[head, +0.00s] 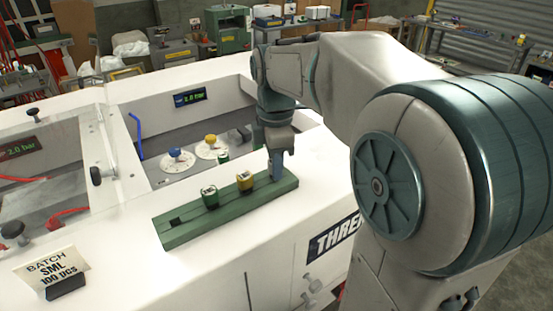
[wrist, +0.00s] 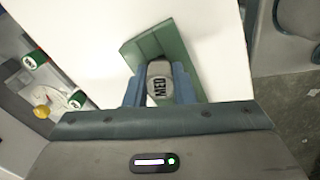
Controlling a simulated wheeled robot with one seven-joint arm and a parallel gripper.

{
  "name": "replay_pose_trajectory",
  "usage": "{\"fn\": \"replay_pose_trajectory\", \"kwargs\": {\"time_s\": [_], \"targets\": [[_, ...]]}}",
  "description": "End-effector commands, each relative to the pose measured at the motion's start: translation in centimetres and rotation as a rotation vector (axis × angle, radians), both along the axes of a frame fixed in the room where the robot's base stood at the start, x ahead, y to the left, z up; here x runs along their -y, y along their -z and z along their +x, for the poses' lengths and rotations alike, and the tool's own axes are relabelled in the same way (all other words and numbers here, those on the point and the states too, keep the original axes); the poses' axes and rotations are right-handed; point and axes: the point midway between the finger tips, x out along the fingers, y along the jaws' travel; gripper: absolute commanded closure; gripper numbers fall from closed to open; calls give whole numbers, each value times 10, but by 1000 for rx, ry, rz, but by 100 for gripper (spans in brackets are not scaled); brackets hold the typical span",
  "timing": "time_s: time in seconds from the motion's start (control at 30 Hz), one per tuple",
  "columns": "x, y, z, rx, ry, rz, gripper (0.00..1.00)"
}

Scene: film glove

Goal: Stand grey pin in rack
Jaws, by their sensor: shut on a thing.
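My gripper (head: 276,176) is at the right end of the green rack (head: 190,236), its fingertips down close to the rack's top. In the wrist view my gripper (wrist: 159,92) is shut on the grey pin (wrist: 159,83), whose round top reads "MED". The fingers hide the pin in the head view, and I cannot tell whether its foot is in the rack. The rack (wrist: 148,46) stretches beyond the pin in the wrist view.
A batch sign (head: 52,270) stands at the front left. The white top around the rack is mostly clear.

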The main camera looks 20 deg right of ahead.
Motion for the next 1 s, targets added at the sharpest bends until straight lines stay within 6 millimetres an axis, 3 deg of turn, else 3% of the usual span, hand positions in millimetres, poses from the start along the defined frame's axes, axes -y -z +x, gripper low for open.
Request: {"fn": "replay_pose_trajectory", "kwargs": {"time_s": [0.3, 0.33, 0.4, 0.77, 0.87, 1.0], "targets": [[0, 4, 0, 1, 0, 0, 100], [0, 4, 0, 1, 0, 0, 75], [0, 3, 0, 2, 0, 0, 56], [0, -2, 0, 2, 0, 0, 56], [0, -12, 1, 6, 0, 1, 56], [0, -39, 1, 7, 0, 0, 56]]}}
